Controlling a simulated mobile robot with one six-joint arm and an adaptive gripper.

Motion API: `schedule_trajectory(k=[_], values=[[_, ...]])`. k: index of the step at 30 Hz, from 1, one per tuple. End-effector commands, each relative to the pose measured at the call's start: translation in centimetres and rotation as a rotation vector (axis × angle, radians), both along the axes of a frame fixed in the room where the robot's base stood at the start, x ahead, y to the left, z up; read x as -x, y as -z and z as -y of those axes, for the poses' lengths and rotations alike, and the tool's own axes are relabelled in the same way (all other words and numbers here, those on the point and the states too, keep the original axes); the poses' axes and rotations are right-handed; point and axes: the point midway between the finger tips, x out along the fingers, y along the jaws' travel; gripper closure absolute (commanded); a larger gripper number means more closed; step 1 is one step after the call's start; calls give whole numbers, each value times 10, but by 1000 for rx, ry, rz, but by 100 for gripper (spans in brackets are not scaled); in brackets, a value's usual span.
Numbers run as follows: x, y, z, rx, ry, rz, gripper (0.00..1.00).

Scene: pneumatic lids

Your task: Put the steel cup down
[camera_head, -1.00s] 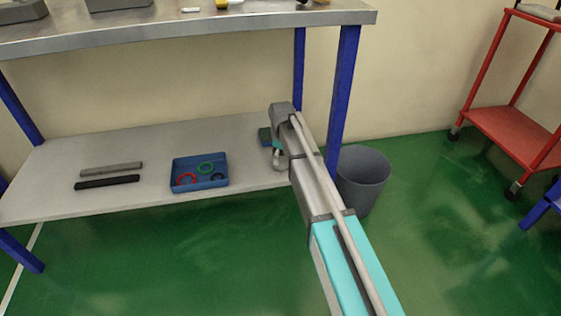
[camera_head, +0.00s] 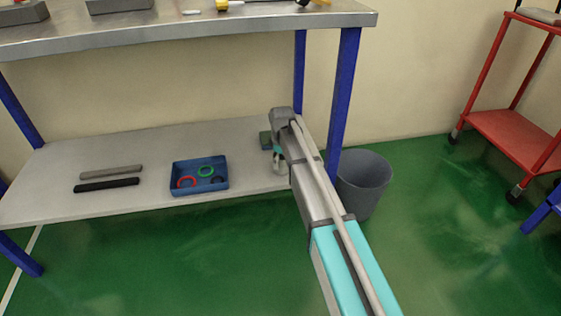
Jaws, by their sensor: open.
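My arm reaches over the lower shelf (camera_head: 120,150) of the bench, near its right end. My gripper (camera_head: 279,167) is small and partly hidden by my own arm. It is open and low over the shelf, close to the surface. I cannot clearly make out the steel cup. A small pale, greyish shape shows at the gripper, but I cannot tell whether it is the cup or the fingers.
Two bars, grey (camera_head: 111,172) and black (camera_head: 107,185), lie further left. A small dark green thing (camera_head: 265,138) sits behind the gripper. A blue leg (camera_head: 342,100) and grey bin (camera_head: 364,187) stand right.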

Motion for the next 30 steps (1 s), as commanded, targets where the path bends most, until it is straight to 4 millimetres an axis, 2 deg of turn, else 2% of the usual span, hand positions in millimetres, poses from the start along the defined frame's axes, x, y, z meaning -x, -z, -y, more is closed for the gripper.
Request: schedule_trajectory(k=[11, 30], values=[[0, -10, 0, 0, 0, 0, 0], [0, -62, 1, 0, 1, 0, 0]])
